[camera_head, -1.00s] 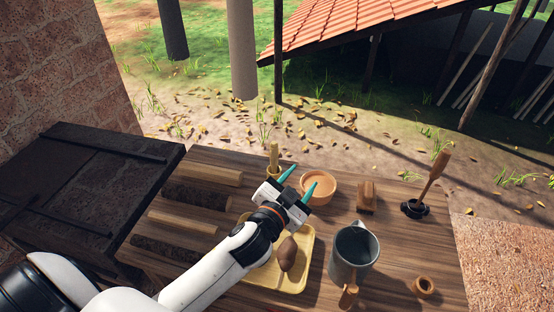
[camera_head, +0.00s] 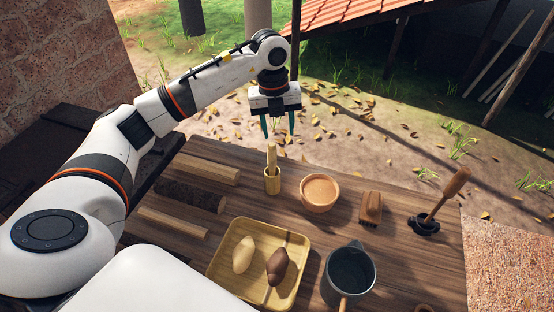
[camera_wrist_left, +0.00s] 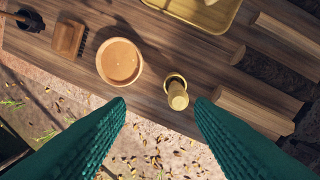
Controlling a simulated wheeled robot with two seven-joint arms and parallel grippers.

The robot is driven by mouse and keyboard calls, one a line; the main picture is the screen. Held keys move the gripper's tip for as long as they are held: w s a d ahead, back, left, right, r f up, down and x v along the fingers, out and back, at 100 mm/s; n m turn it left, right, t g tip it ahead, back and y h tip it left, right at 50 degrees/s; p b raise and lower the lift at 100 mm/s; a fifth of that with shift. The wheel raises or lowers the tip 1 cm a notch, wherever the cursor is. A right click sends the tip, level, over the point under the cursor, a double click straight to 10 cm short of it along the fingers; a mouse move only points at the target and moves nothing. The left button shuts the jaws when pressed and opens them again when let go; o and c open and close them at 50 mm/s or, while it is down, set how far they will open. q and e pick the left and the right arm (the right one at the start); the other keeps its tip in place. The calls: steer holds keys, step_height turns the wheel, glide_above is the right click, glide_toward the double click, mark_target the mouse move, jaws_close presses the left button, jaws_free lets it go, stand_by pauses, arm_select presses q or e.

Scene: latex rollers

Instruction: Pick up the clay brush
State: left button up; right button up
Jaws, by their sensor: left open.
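A brush with a wooden block and dark bristles (camera_head: 370,207) lies on the table right of the clay bowl; it also shows in the left wrist view (camera_wrist_left: 67,37). A pale wooden handle (camera_head: 271,157) stands upright in a small bamboo cup (camera_head: 272,182); its lower end is hidden. I cannot tell for certain which is the clay brush. My left gripper (camera_head: 278,134) points down above and behind the cup, open and empty. In the left wrist view, the handle (camera_wrist_left: 178,96) appears between its teal fingertips, apart from them. My right gripper is not in view.
An orange clay bowl (camera_head: 319,193) stands right of the cup. A yellow tray (camera_head: 216,268) with two lumps, a grey mug (camera_head: 349,273) and wooden rollers (camera_head: 206,168) lie nearer. A wooden-handled tool (camera_head: 445,194) stands in a dark base at right.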

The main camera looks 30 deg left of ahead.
mark_target(272, 155)
arm_select(q)
steer(key=shift+a+r+n+y, duration=0.15)
steer(key=shift+a+r+y, duration=0.05)
steer(key=shift+a, duration=0.3)
steer(key=shift+a+r+n+y, duration=0.15)
steer(key=shift+a+y, duration=0.05)
steer(key=shift+a, duration=0.3)
steer(key=shift+s+a+f, duration=0.15)
steer(key=shift+a+f, duration=0.05)
steer(key=shift+f, duration=0.1)
step_height(272, 155, down, 6)
steer(key=shift+r+p, duration=0.15)
steer(key=shift+p, duration=0.95)
steer(key=f, duration=0.1)
steer(key=f+p, duration=0.1)
steer(key=f, duration=0.1)
steer(key=f+p, duration=0.1)
steer(key=f, duration=0.1)
steer(key=shift+d, duration=0.4)
steer(key=shift+f, duration=0.2)
jaws_close()
